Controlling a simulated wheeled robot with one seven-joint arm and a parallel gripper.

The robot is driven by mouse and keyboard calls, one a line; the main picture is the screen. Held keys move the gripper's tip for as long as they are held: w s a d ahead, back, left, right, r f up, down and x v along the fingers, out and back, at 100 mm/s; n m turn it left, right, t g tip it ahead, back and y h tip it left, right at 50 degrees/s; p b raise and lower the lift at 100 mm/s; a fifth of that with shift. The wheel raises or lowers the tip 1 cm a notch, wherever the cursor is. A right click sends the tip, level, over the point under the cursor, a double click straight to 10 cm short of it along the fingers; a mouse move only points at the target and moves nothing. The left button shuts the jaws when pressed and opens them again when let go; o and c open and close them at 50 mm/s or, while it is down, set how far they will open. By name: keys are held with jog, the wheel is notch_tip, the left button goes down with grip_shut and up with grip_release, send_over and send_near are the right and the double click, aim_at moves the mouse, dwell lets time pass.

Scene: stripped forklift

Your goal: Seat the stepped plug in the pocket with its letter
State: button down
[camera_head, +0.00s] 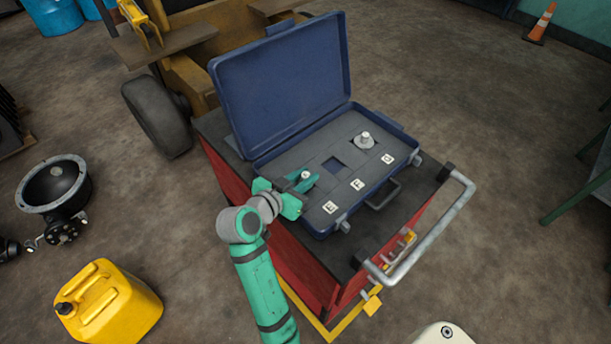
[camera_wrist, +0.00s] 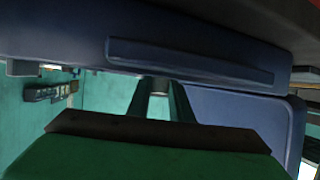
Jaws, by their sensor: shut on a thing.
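A blue case (camera_head: 340,222) lies open with a grey insert and a row of white letter tags. The tags seem to read E (camera_head: 330,207), F (camera_head: 358,184) and a third like G (camera_head: 387,159). The middle square pocket (camera_head: 333,165) is empty. A pale metal plug (camera_head: 365,140) stands at the third pocket. My gripper (camera_head: 304,179) is over the E end of the insert, shut on a small pale stepped plug (camera_head: 306,174). The fingers hide the plug's lower part and the E pocket, so I cannot tell whether it is seated. The wrist view shows my fingers (camera_wrist: 160,98) and little of the plug.
The case's raised lid (camera_head: 285,85) stands behind the insert. The case rests on a red cart (camera_head: 300,265) with a metal push handle (camera_head: 430,230). A yellow jerrycan (camera_head: 108,303) and a black round housing (camera_head: 53,187) are on the floor at left.

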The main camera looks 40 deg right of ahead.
jog(key=shift+f, duration=0.65)
jog(key=c, duration=1.5)
grip_release()
jog(key=v, duration=1)
jog(key=shift+s+a+r, duration=0.1)
jog(key=shift+a+r, duration=0.1)
jog(key=shift+a, duration=0.15)
jog(key=shift+d, duration=0.1)
